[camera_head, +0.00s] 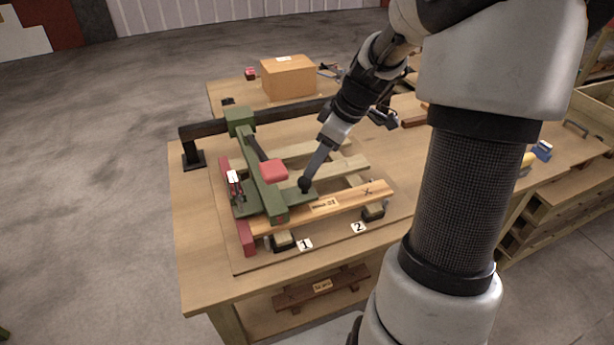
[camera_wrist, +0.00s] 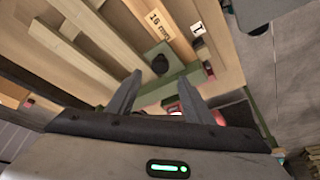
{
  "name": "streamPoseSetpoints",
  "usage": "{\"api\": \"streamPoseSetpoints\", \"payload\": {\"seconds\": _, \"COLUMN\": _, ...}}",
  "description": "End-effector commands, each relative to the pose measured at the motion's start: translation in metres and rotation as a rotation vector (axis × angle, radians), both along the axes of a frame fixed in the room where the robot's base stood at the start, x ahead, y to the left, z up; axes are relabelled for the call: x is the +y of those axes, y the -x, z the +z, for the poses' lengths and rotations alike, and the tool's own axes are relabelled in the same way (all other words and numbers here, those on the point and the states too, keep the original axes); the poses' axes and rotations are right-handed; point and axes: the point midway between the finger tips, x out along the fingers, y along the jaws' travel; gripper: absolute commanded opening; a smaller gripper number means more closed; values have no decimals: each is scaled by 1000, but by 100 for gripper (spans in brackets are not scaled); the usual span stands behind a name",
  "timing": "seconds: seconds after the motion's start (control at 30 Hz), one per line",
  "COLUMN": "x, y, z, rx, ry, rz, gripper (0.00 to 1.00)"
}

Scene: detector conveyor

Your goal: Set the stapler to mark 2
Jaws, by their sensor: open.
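The stapler is a green carriage (camera_head: 262,184) with a red block (camera_head: 273,170) on top, set across a wooden pallet. Its front end is a little left of the white mark 1 tag (camera_head: 305,244). The mark 2 tag (camera_head: 358,227) is farther right along the front edge. A black knob (camera_head: 304,185) stands on the carriage's green side plate; it also shows in the wrist view (camera_wrist: 160,63). My gripper (camera_head: 310,176) is open and points down at the knob. In the wrist view its fingertips (camera_wrist: 160,78) lie either side of the knob; contact cannot be told.
A black rail (camera_head: 210,128) runs behind the pallet, with the carriage's rear end on it. A red strip (camera_head: 248,238) lies left of the carriage. A cardboard box (camera_head: 289,76) stands behind. The pallet's slats right of the carriage are clear except for my arm above.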

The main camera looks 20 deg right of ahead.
Motion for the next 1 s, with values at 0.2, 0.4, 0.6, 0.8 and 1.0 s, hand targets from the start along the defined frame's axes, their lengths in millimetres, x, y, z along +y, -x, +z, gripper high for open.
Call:
{"api": "streamPoseSetpoints", "payload": {"seconds": 0.2, "x": 13, "y": -11, "z": -41, "rx": 2, "ry": -1, "rz": 2, "gripper": 47}}
{"api": "streamPoseSetpoints", "payload": {"seconds": 0.4, "x": 18, "y": -17, "z": -60, "rx": 2, "ry": 0, "rz": 2, "gripper": 47}}
{"api": "streamPoseSetpoints", "payload": {"seconds": 0.6, "x": 19, "y": -19, "z": -65, "rx": -1, "ry": 1, "rz": 1, "gripper": 47}}
{"api": "streamPoseSetpoints", "payload": {"seconds": 0.8, "x": 19, "y": -19, "z": -65, "rx": -1, "ry": 1, "rz": 1, "gripper": 42}}
{"api": "streamPoseSetpoints", "payload": {"seconds": 1.0, "x": 19, "y": -19, "z": -64, "rx": -1, "ry": 1, "rz": 1, "gripper": 8}}
